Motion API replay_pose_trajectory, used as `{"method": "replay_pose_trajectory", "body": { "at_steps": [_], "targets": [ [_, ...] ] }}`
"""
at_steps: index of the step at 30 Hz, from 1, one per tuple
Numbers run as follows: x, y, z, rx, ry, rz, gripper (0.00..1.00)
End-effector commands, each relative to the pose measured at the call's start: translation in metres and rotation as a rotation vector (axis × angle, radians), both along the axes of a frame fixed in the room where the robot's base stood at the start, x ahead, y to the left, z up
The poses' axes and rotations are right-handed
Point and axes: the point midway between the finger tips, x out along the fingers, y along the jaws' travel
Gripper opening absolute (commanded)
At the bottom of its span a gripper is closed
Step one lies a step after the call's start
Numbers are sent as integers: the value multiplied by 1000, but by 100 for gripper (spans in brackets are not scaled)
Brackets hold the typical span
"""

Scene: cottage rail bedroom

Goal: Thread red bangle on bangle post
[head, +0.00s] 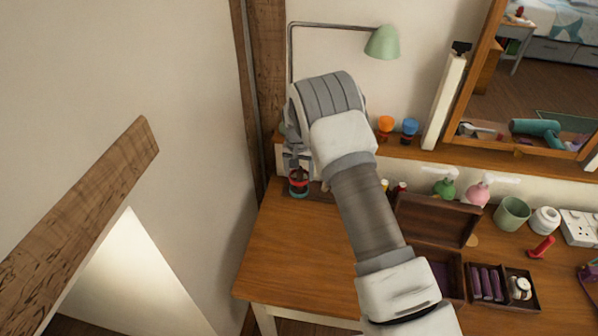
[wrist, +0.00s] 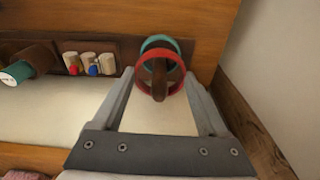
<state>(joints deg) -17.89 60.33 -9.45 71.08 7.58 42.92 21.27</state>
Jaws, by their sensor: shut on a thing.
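The red bangle (head: 298,176) is at the back left corner of the desk, just under my gripper (head: 297,164). In the wrist view my gripper (wrist: 163,78) has its fingertips at the two sides of the red bangle (wrist: 141,72) and is shut on it. The brown bangle post (wrist: 159,80) shows inside the ring, and its end overlaps the ring's near rim, so the bangle appears to be around the post. A teal bangle (wrist: 158,41) shows beyond the red one, lower on the post; it also shows in the head view (head: 298,194). The post's base is hidden.
A wall stands close on the left, and a green lamp (head: 383,43) is behind. An open wooden box (head: 436,220) and a tray (head: 521,304) stand to the right. Orange (head: 385,123) and blue (head: 410,126) items sit on the shelf. The desk's front left is clear.

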Motion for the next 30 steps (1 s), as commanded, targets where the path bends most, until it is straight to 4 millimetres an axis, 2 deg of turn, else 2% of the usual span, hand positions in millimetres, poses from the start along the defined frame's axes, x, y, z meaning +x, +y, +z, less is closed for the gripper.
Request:
{"method": "replay_pose_trajectory", "body": {
  "at_steps": [14, 30],
  "targets": [
    [0, 0, -1, 0, 0, 0, 23],
    [0, 0, -14, 0, 0, 0, 23]
  ]
}}
